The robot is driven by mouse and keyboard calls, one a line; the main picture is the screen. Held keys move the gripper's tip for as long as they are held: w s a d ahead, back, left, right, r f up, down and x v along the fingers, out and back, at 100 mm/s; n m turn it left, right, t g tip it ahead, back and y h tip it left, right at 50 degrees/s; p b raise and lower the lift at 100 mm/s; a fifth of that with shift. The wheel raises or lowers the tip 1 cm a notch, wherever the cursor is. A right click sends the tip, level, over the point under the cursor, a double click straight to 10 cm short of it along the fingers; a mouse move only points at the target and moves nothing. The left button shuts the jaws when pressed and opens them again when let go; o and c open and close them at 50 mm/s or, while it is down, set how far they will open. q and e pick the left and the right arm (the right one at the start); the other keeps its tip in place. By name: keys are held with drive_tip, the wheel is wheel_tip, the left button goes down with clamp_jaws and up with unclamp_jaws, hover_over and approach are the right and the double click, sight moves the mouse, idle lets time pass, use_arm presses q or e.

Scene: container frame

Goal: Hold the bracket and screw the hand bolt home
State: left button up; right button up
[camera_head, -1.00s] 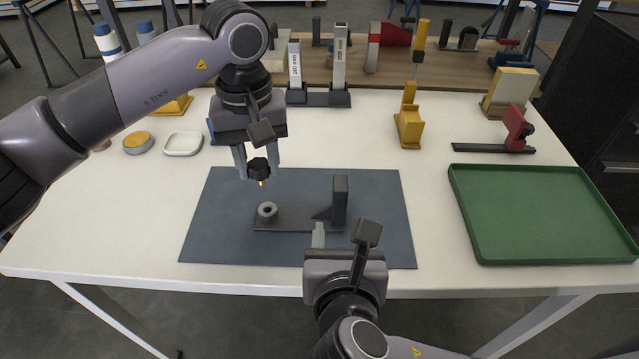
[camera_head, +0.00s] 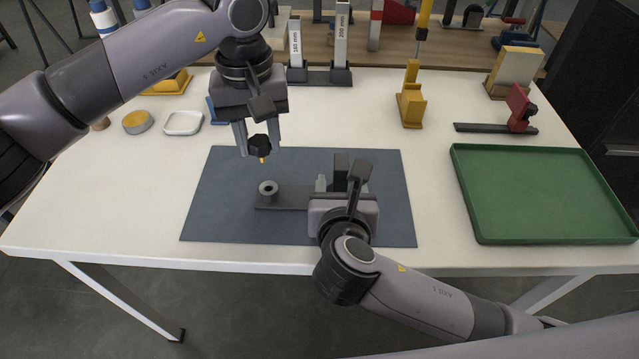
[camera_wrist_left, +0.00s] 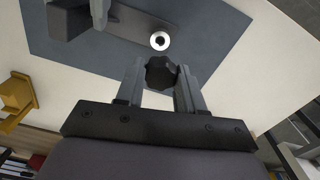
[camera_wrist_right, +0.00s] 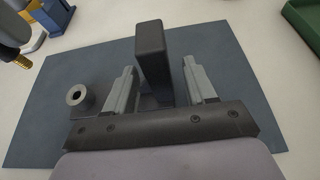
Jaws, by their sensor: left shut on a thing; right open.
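The dark grey bracket (camera_head: 285,197) lies on the blue-grey mat, with a ring-shaped boss (camera_head: 268,188) at its left end and an upright post at its right. In the right wrist view the post (camera_wrist_right: 153,60) stands between the fingers of my open right gripper (camera_wrist_right: 168,88), and the boss (camera_wrist_right: 80,97) is left of them. My left gripper (camera_head: 258,142) is shut on the black-knobbed hand bolt (camera_head: 259,146), its brassy tip pointing down above and behind the boss. The left wrist view shows the knob (camera_wrist_left: 161,72) between the fingertips. My right gripper hides part of the bracket in the head view.
The mat (camera_head: 220,220) is otherwise bare. A green tray (camera_head: 540,195) is at right, with a red-and-black fixture (camera_head: 515,112) behind it. A yellow stand (camera_head: 411,100), a white dish (camera_head: 183,123) and a round tin (camera_head: 137,122) stand farther back.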

drive_tip(key=shift+x, duration=1.95)
clamp_jaws()
use_arm(q)
hover_over(272, 196)
drive_tip(key=w, duration=0.1)
drive_tip(key=f, duration=0.5)
drive_tip(key=shift+w, duration=0.2)
use_arm(e)
drive_tip(key=shift+f, duration=0.1)
use_arm(q)
drive_tip(key=shift+a+f, duration=0.1)
drive_tip(key=shift+f, duration=0.8)
drive_tip(key=shift+f, duration=0.55)
use_arm(e)
drive_tip(key=shift+s, duration=0.1)
